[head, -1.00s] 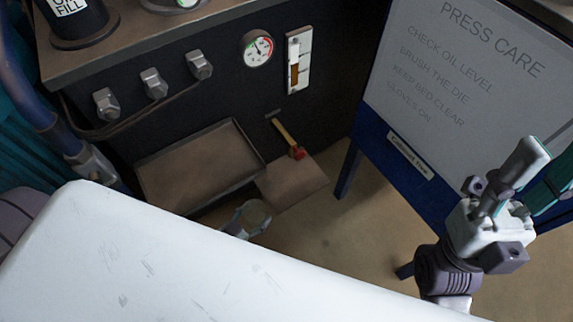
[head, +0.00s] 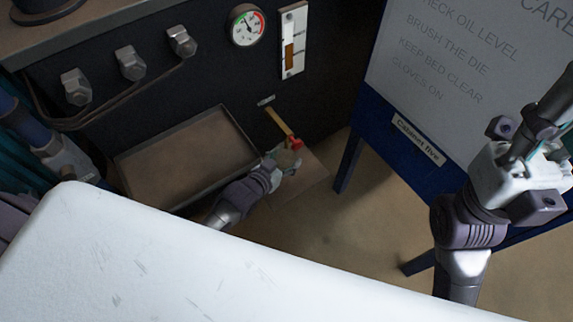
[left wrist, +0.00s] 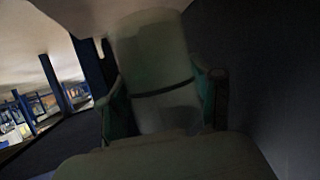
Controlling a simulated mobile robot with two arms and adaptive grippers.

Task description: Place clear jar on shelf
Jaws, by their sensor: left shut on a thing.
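The clear jar (left wrist: 155,60) fills the middle of the left wrist view, a pale see-through cylinder with a dark band across it. The two fingers of my left gripper are closed on its sides. In the head view my left gripper (head: 284,163) reaches over a small brown shelf (head: 312,178) on the front of the dark machine. The jar shows there only as a small pale shape; I cannot tell whether it touches the shelf. My right gripper (head: 545,125) is at the right, in front of the white sign board; its finger opening is unclear.
A wide brown tray (head: 133,161) sits left of the shelf. A tool with a wooden handle (head: 279,122) and red head is just behind my left gripper. A gauge (head: 247,26) and knobs are above. A white surface (head: 150,260) fills the front. A blue-framed board (head: 430,100) stands right.

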